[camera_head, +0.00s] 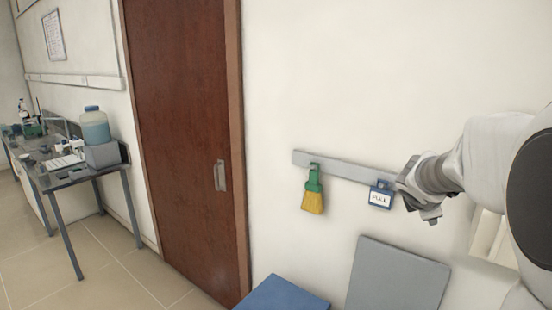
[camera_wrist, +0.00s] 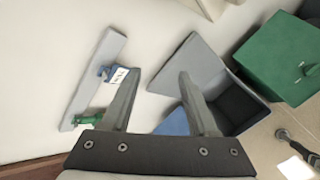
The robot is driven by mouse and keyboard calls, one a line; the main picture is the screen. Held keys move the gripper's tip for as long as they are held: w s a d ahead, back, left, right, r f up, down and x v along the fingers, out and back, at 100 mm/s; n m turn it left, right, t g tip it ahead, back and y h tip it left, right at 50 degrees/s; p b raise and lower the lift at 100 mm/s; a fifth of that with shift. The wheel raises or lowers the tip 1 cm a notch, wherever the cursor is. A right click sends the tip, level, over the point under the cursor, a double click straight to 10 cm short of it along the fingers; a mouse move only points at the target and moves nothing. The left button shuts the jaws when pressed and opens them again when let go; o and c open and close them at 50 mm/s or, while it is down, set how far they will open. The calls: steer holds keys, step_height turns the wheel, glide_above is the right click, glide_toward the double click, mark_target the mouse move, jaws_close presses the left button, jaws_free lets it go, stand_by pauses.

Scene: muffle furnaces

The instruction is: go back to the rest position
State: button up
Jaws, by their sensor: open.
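My gripper (camera_head: 432,219) is at the right in the head view, in front of the wall near the right end of the grey wall rail. In the wrist view its two fingers (camera_wrist: 158,95) stand apart with nothing between them. A small blue thing with a white label (camera_head: 381,195) hangs on the rail, just left of my gripper; it also shows in the wrist view (camera_wrist: 117,75), beside the left finger. I cannot tell from these views whether the finger touches it.
A brush (camera_head: 313,194) with green handle and yellow bristles hangs on the rail (camera_head: 343,170). Below are a grey lid (camera_head: 398,277) and a blue one (camera_head: 282,295). A green box (camera_wrist: 285,58) stands nearby. A brown door (camera_head: 183,120) and a cluttered table (camera_head: 75,177) are left.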

steer(key=s+a+f+m+g+y+b, duration=0.1)
steer(key=s+a+f+m+y, duration=0.2)
steer(key=s+a+m, duration=0.5)
steer(key=s+a+f+m+g+y+b, duration=0.1)
steer(key=s+a+m, duration=0.8)
steer(key=s, duration=1.1)
steer(key=a+f+y+b, duration=0.1)
steer(key=a+f+y, duration=0.1)
steer(key=a, duration=0.1)
steer(key=shift+a+y, duration=0.2)
steer(key=shift+y, duration=0.1)
